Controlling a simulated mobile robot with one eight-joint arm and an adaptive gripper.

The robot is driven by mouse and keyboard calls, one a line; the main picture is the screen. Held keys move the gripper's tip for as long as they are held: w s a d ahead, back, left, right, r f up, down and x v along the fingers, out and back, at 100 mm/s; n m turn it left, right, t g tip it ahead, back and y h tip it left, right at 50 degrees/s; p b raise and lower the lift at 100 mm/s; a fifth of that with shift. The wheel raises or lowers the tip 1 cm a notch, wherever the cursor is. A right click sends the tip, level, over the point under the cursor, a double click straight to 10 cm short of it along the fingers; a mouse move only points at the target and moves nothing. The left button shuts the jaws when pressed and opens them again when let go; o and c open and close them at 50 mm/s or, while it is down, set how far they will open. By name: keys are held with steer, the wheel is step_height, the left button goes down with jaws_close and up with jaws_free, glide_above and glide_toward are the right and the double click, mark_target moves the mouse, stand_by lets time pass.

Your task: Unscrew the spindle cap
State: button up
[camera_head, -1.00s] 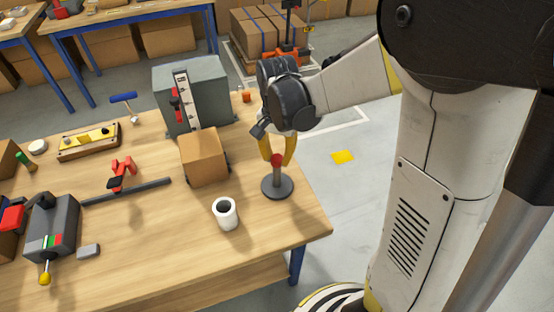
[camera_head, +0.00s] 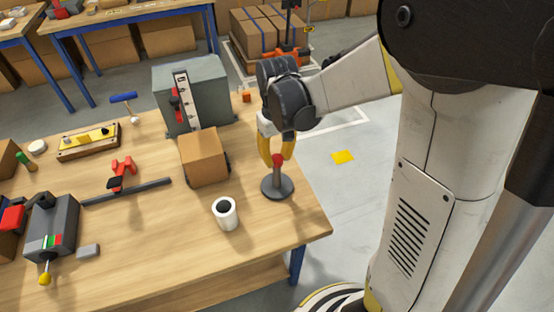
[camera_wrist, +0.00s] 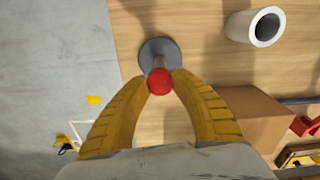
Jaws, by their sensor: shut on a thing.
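The spindle cap (camera_head: 277,159) is a small red knob on top of an upright grey spindle (camera_head: 277,175). The spindle rises from a round dark grey base (camera_head: 270,189) standing on the wooden table near its right edge. My gripper (camera_head: 277,155) points down from above with its yellow fingers around the cap. In the wrist view the red cap (camera_wrist: 159,82) sits between the two yellow fingertips (camera_wrist: 160,84), which touch its sides. The cap is still on the spindle, and the spindle is mostly hidden below it in that view.
A white cup (camera_head: 227,219) stands left of the base, and a cardboard box (camera_head: 203,160) stands behind it. A large grey housing (camera_head: 205,90) with a red-handled slider is farther back. The table's right edge (camera_head: 318,205) is close to the base.

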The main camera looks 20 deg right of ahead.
steer(key=n, duration=0.4)
steer(key=shift+n, duration=0.4)
steer(key=n, duration=0.4)
steer(key=shift+n, duration=0.4)
steer(key=o, duration=1.1)
